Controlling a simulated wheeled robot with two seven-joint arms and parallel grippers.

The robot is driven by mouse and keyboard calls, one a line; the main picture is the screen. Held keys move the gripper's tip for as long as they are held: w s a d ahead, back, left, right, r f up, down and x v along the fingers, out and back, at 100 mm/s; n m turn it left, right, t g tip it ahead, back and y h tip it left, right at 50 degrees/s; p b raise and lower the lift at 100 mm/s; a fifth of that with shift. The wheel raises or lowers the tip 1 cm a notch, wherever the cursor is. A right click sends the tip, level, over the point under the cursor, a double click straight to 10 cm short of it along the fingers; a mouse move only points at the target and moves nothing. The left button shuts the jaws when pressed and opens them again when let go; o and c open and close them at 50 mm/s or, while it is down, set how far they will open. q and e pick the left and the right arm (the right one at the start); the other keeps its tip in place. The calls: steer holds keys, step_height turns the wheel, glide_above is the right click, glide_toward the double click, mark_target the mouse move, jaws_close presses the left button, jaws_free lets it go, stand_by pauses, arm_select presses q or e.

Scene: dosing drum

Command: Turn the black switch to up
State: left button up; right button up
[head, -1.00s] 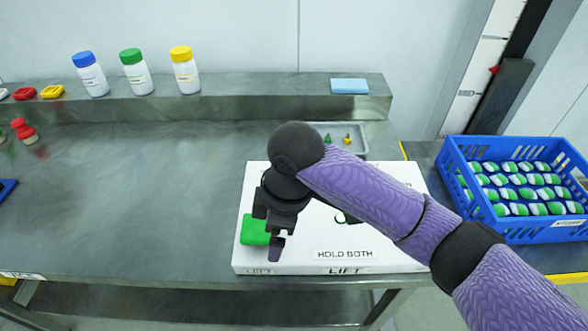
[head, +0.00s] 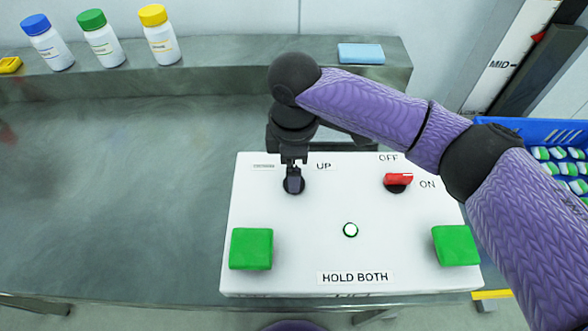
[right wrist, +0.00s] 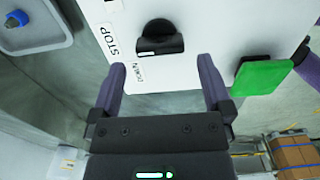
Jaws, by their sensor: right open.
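The black switch (head: 300,188) is a round knob at the back left of the white control box (head: 320,205). In the head view my right gripper (head: 293,178) is over it and hides part of it, with a word reading UP to its right. In the right wrist view the black switch (right wrist: 160,38) shows clearly, with a white mark on its edge by a small label. My right gripper (right wrist: 165,82) is open there, its fingers apart and the knob ahead of the gap, not between them. My left gripper is not in view.
The box also bears a red switch (head: 398,181) between OFF and ON, a lit button (head: 350,230) and two green pads (head: 251,249) (head: 456,246). Bottles (head: 159,35) and a blue sponge (head: 361,54) stand on the back ledge. A blue crate (head: 500,124) is at right. The table's left is clear.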

step_height(320, 180, down, 3)
steer(key=shift+f+b, duration=0.1)
steer(key=shift+b, duration=0.2)
steer(key=c, duration=1.1)
steer(key=shift+r+m+p, duration=0.25)
steer(key=shift+m+p, duration=0.05)
steer(key=shift+p, duration=0.45)
steer(key=m+p, duration=0.4)
steer(key=p, duration=0.2)
steer(key=shift+r, duration=0.1)
steer(key=shift+f+m+p, duration=0.2)
steer(key=shift+m+p, duration=1.4)
steer(key=shift+m, duration=0.4)
steer(key=shift+f+m, duration=0.1)
steer(key=shift+m, duration=0.2)
